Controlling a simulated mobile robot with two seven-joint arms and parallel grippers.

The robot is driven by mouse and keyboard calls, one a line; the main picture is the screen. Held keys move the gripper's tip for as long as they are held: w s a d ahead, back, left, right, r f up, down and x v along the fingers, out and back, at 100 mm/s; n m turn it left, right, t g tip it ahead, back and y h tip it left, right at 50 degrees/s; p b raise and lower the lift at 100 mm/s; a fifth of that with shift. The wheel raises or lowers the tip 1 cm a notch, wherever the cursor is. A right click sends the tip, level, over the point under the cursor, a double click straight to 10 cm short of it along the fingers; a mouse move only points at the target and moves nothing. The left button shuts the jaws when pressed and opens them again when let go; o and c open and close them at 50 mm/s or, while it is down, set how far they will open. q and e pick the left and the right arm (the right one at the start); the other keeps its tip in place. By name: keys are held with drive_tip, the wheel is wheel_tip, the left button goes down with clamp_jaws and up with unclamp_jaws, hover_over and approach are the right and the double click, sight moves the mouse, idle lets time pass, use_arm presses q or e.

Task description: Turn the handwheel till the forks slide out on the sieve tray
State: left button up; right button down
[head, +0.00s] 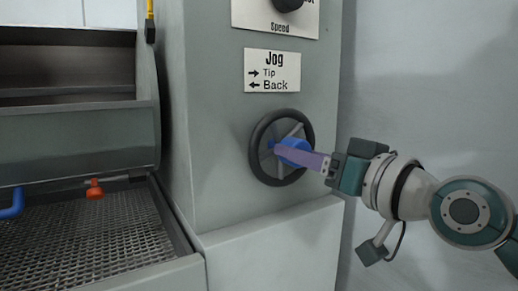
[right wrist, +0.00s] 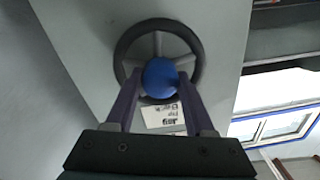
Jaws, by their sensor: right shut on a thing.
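The handwheel (head: 256,152) is a dark round rim with grey spokes on the front of the grey machine column, under the Jog label. A blue knob (head: 297,146) stands out from it. My right gripper (head: 288,152) has its purple fingers closed around this knob. In the right wrist view the blue knob (right wrist: 160,74) sits between the two fingertips, with the wheel rim (right wrist: 126,50) behind. The sieve tray (head: 90,240) is a dark mesh at lower left. I see no forks on its visible part. My left gripper is out of view.
The Jog label (head: 272,71) reads Tip with a right arrow and Back with a left arrow. A black Speed knob (head: 288,4) is above it. An orange piece (head: 95,190) and a blue handle (head: 12,208) are by the tray. Bare wall lies right of the column.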

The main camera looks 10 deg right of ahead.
drive_tip(key=m+p, duration=0.1)
drive_tip(key=m, duration=1.1)
drive_tip(key=shift+h+p, duration=0.3)
drive_tip(key=shift+m, duration=0.4)
drive_tip(key=shift+c, duration=1.3)
unclamp_jaws()
